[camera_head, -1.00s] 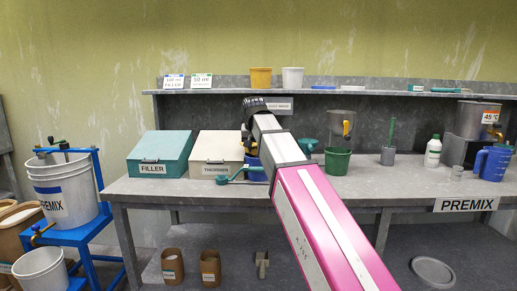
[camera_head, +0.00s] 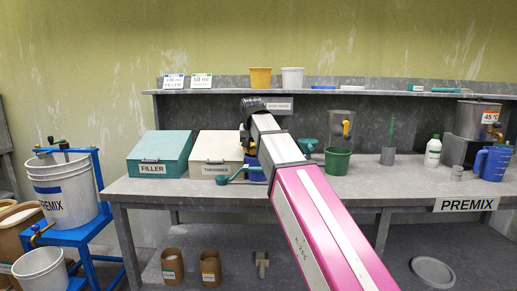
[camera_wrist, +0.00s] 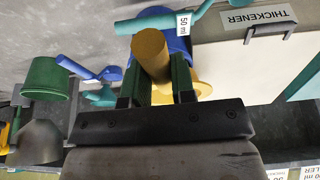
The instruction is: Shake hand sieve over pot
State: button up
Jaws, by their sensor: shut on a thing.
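My gripper (camera_wrist: 158,82) is shut on the thick yellow-brown handle (camera_wrist: 150,52) of what looks like the hand sieve. A brighter yellow round part (camera_wrist: 202,89) shows beside the right finger in the wrist view. In the head view only a bit of yellow (camera_head: 251,149) shows by my gripper, beyond my arm. A blue pot (camera_head: 257,176) stands on the bench below, mostly hidden by my arm. Its blue wall also shows behind the handle in the wrist view (camera_wrist: 193,38). The sieve's mesh and contents are hidden.
A teal scoop (camera_head: 238,175) marked 50 ml lies by the pot, in front of the thickener box (camera_head: 216,153). The filler box (camera_head: 160,155) is further left. A green bucket (camera_head: 338,162) stands right of my arm. Bare bench (camera_head: 400,180) lies further right.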

dwell(2.8)
jog(key=shift+r, duration=2.5)
